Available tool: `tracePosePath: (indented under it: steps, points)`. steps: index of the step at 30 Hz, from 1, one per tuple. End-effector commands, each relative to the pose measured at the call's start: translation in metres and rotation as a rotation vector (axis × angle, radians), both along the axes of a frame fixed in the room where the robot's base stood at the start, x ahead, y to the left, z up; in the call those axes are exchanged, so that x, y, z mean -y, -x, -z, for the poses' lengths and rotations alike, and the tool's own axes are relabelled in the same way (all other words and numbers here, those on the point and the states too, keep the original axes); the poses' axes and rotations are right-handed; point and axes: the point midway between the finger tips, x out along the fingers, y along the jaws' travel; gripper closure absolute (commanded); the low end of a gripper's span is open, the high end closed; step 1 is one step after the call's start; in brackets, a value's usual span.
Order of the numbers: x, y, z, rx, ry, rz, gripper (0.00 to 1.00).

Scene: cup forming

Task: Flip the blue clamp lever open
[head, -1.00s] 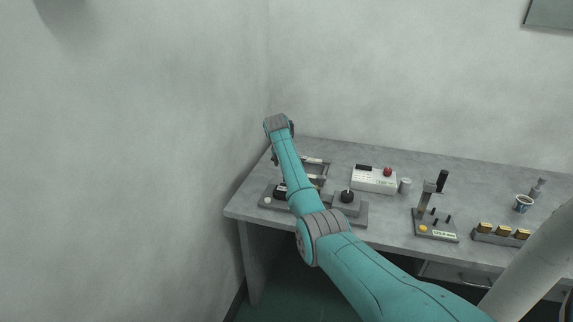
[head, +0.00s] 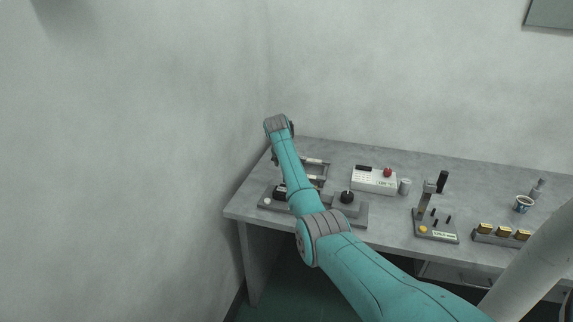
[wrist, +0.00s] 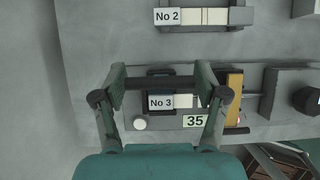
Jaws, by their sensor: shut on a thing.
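In the wrist view, my gripper (wrist: 160,82) has its two fingers at either end of a dark bar (wrist: 160,84) and is shut on it. The bar lies across a unit labelled No 3 (wrist: 161,102), with a pale block beside the label. This unit is over a grey base (wrist: 140,112) with a white round button and a plate reading 35. I cannot make out a blue clamp lever in either view. In the head view, my arm covers part of the fixture (head: 268,201), and my fingertips are hard to see.
A unit labelled No 2 (wrist: 205,16) lies behind. To the right are an amber piece (wrist: 234,95) and a block with a black knob (wrist: 310,98). A white control box (head: 374,181) and a small press (head: 434,225) stand farther right. A wall borders the table's left side.

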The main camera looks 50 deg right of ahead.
Motion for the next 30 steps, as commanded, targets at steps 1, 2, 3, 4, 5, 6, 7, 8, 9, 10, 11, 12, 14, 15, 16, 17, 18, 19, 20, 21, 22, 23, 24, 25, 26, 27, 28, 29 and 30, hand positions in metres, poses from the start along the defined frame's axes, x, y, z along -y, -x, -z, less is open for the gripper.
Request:
tracePosePath:
  steps: [1, 2, 3, 4, 5, 6, 7, 8, 9, 10, 11, 12, 14, 15, 16, 17, 18, 19, 20, 21, 22, 23, 24, 25, 26, 27, 28, 29, 30]
  points:
    - [0.0019, -0.0017, -0.0056, 0.009, 0.008, -0.001, 0.9]
    - [0.0018, -0.0018, -0.0056, 0.009, 0.008, -0.001, 0.9]
    - [0.0018, -0.0018, -0.0056, 0.009, 0.008, -0.001, 0.9]
    - [0.0018, -0.0018, -0.0056, 0.009, 0.008, -0.001, 0.9]
    - [0.0018, -0.0018, -0.0056, 0.009, 0.008, -0.001, 0.9]
    - [0.0017, -0.0018, -0.0055, 0.009, 0.007, -0.001, 0.9]
    - [0.0017, -0.0018, -0.0055, 0.009, 0.007, -0.001, 0.9]
    - [0.0017, -0.0018, -0.0056, 0.009, 0.007, -0.001, 0.9]
    - [0.0017, -0.0018, -0.0056, 0.009, 0.007, -0.001, 0.9]
    - [0.0016, -0.0019, -0.0056, 0.009, 0.007, -0.001, 0.9]
    - [0.0016, -0.0018, -0.0056, 0.009, 0.007, -0.001, 0.9]
    - [0.0016, -0.0017, -0.0056, 0.009, 0.007, -0.001, 0.9]
    - [0.0016, -0.0018, -0.0056, 0.009, 0.007, -0.001, 0.9]
    - [0.0015, -0.0018, -0.0054, 0.009, 0.007, -0.001, 0.2]
    - [0.0014, -0.0018, -0.0052, 0.008, 0.007, 0.0, 0.13]
    - [0.0013, -0.0016, -0.0049, 0.007, 0.006, 0.0, 0.05]
    - [0.0011, -0.0014, -0.0042, 0.006, 0.005, -0.001, 0.0]
    - [0.0009, -0.0013, -0.0037, 0.005, 0.004, -0.001, 0.0]
    - [0.0008, -0.0012, -0.0033, 0.005, 0.004, -0.001, 0.0]
    - [0.0007, -0.001, -0.0029, 0.004, 0.004, 0.0, 0.0]
    - [0.0006, -0.001, -0.0027, 0.004, 0.004, 0.0, 0.0]
    - [0.0006, -0.0009, -0.0024, 0.004, 0.003, 0.0, 0.0]
    - [0.0004, -0.0008, -0.0022, 0.004, 0.003, 0.0, 0.0]
    - [0.0004, -0.0007, -0.0019, 0.003, 0.002, 0.0, 0.0]
    - [0.0003, -0.0007, -0.0018, 0.003, 0.002, 0.0, 0.0]
    - [0.0002, -0.0006, -0.0017, 0.002, 0.002, 0.0, 0.0]
    - [0.0001, -0.0005, -0.0019, 0.002, 0.002, 0.0, 0.0]
    - [-0.0002, -0.0004, -0.0025, 0.002, 0.002, 0.0, 0.0]
    - [-0.0011, -0.0002, -0.0038, 0.002, 0.002, 0.0, 0.0]
